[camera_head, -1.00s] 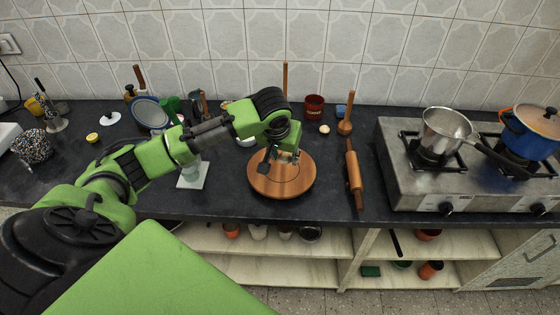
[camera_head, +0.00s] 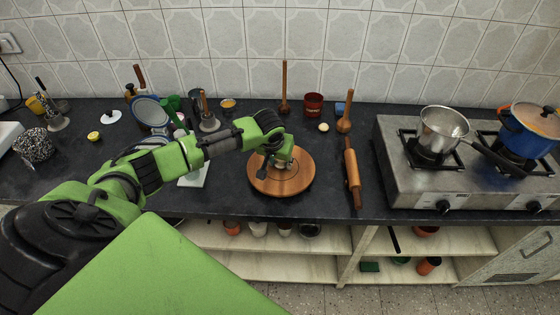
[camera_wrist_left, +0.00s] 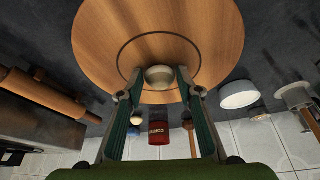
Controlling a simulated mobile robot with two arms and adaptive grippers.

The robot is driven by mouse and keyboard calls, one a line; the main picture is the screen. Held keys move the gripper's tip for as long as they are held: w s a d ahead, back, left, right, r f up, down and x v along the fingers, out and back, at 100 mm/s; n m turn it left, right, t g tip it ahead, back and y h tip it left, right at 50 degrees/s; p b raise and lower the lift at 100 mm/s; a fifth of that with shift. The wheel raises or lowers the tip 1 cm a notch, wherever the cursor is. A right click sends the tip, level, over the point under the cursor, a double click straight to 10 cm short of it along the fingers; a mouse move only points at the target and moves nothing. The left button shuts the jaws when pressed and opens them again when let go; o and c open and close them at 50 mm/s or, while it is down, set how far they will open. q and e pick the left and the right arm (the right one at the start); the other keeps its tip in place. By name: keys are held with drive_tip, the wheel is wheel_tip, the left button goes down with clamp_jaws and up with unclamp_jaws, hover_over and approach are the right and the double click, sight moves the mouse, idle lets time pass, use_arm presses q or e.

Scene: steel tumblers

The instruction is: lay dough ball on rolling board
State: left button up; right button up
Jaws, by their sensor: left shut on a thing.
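The round wooden rolling board (camera_head: 300,182) lies on the dark counter, and its face with a dark ring fills the top of the left wrist view (camera_wrist_left: 205,30). My left gripper (camera_head: 279,168) is over the board, pointing down. In the left wrist view its two fingers are shut on the pale dough ball (camera_wrist_left: 160,76), which sits between the fingertips against the board's ring. I cannot tell whether the ball touches the board. In the head view the gripper mostly hides the ball. My right gripper is not in view.
A rolling pin (camera_head: 352,175) lies right of the board, before the steel stove (camera_head: 392,160). A white square item (camera_head: 194,180) lies to the left.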

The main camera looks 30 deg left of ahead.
use_arm(q)
drive_tip(key=shift+f, duration=0.15)
drive_tip(key=o, duration=1)
drive_tip(key=shift+r, duration=0.25)
drive_tip(key=b+v, duration=0.1)
drive_tip(key=v, duration=1.1)
drive_tip(key=shift+w, duration=0.1)
